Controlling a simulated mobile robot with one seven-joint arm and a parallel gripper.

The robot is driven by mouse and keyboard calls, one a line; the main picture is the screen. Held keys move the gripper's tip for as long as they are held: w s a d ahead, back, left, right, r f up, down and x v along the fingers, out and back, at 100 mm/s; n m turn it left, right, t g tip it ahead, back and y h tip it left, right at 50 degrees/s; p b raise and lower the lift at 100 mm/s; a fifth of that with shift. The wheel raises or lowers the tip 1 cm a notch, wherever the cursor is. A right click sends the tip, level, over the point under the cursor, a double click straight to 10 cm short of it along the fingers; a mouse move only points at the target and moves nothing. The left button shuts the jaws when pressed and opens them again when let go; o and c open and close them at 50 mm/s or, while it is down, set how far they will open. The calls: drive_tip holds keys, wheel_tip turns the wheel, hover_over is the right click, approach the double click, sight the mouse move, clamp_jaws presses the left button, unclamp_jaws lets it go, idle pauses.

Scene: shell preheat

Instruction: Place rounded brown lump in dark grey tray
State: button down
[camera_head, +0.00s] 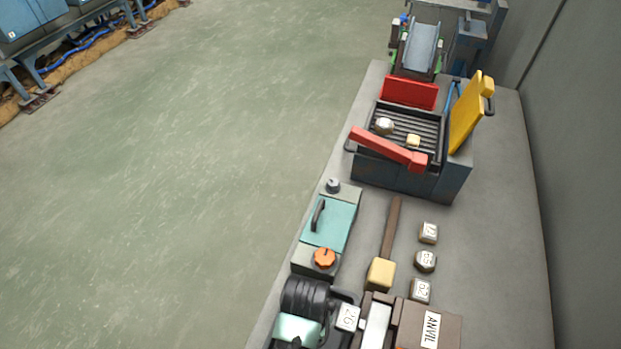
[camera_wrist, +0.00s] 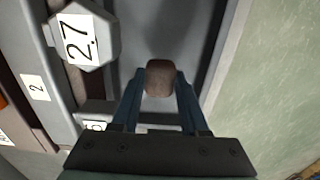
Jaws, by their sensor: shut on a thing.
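The rounded brown lump (camera_wrist: 160,78) is between the fingertips of my gripper (camera_wrist: 160,86) in the wrist view. Both blue-grey fingers are shut on its sides. Behind it is a dark grey surface (camera_wrist: 190,25) with a paler raised edge on the right, which looks like the dark grey tray. I cannot tell whether the lump touches it. I cannot make out the lump or my fingertips in the head view.
Green floor lies beyond the right edge.

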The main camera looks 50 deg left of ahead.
drive_tip(key=shift+w+f, duration=0.1)
drive_tip(key=shift+f, duration=2.15)
drive_tip(key=shift+f, duration=0.2)
drive_tip(key=shift+c, duration=2.1)
unclamp_jaws()
drive_tip(key=shift+r, duration=0.15)
